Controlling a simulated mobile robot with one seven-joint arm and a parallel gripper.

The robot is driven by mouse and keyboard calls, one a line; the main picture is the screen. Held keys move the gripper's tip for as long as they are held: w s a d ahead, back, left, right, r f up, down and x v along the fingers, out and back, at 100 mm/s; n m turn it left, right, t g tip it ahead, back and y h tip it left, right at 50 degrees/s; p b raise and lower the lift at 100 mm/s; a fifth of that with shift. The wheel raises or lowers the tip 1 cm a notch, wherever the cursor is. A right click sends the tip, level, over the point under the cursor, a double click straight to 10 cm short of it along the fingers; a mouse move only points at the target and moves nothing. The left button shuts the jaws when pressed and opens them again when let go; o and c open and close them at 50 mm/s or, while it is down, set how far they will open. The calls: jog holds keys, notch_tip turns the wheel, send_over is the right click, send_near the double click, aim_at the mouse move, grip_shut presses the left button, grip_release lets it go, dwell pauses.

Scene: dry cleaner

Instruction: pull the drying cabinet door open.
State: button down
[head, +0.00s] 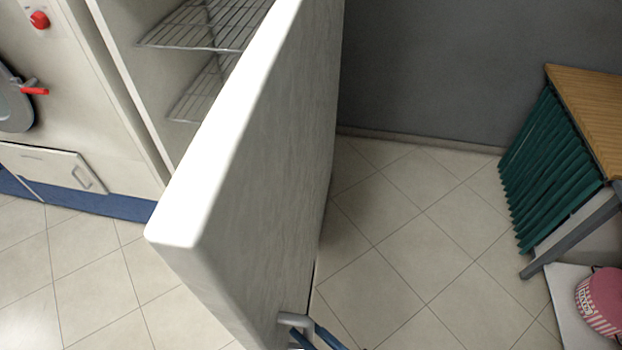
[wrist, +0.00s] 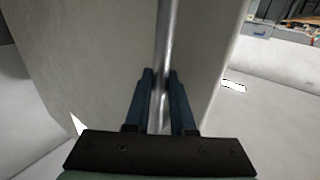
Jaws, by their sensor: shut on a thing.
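The drying cabinet door (head: 254,150) is a pale, thick panel that stands swung well out from the cabinet. Behind it the cabinet (head: 140,50) shows wire racks (head: 208,25) inside. The door's grey bar handle (head: 292,320) is at the bottom of the head view. In the wrist view the handle (wrist: 170,40) runs upright as a metal bar in front of the door face (wrist: 90,50). My gripper (wrist: 161,80) has its two dark blue fingers on either side of the bar, shut on it. In the head view only part of the fingers shows at the handle.
A machine with a red knob (head: 39,19) and a round door stands left of the cabinet. A wooden-topped table (head: 592,105) with a green pleated skirt is at the right, with a pink striped round thing (head: 603,300) near it. Tiled floor (head: 415,240) lies clear between door and table.

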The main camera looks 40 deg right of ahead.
jog(key=shift+d, duration=0.1)
jog(key=c, duration=0.8)
grip_release()
jog(key=shift+w, duration=0.1)
jog(key=shift+o, duration=0.2)
jog(key=b+v, duration=0.3)
jog(key=v, duration=1)
